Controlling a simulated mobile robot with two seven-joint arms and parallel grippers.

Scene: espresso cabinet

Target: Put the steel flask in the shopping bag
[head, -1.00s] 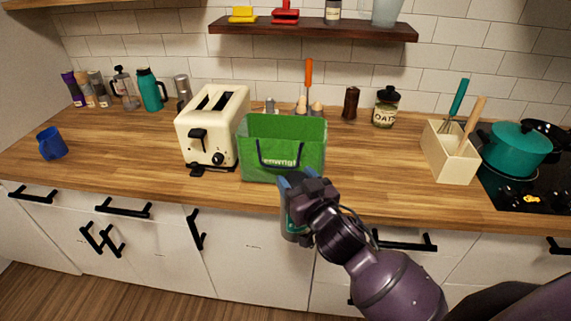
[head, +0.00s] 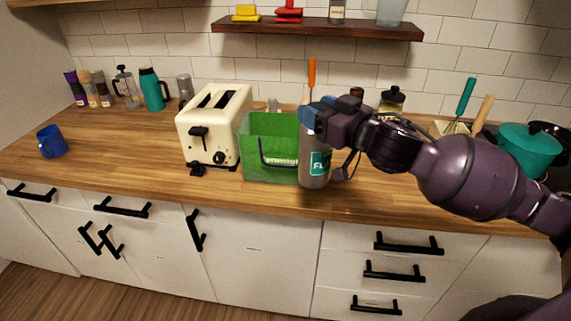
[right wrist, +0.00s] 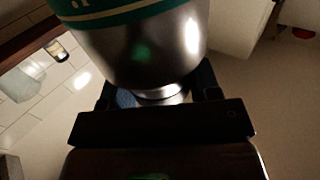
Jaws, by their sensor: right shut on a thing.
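The steel flask (head: 313,166) has a teal label and is upright in the head view, just right of the green shopping bag (head: 262,170). My right gripper (head: 318,113) is shut on the flask near its top. The flask overlaps the bag's right end in the picture; I cannot tell if they touch. In the right wrist view the flask (right wrist: 150,55) fills the upper middle, with its shiny neck between my fingers (right wrist: 158,97). The bag stands open-topped on the wooden counter. My left gripper is not in view.
A cream toaster (head: 214,128) stands directly left of the bag. An oat jar (head: 392,100) and a utensil box are partly behind my right arm. A shelf (head: 318,29) runs along the wall above. The counter (head: 120,150) is clear between the blue mug (head: 51,141) and toaster.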

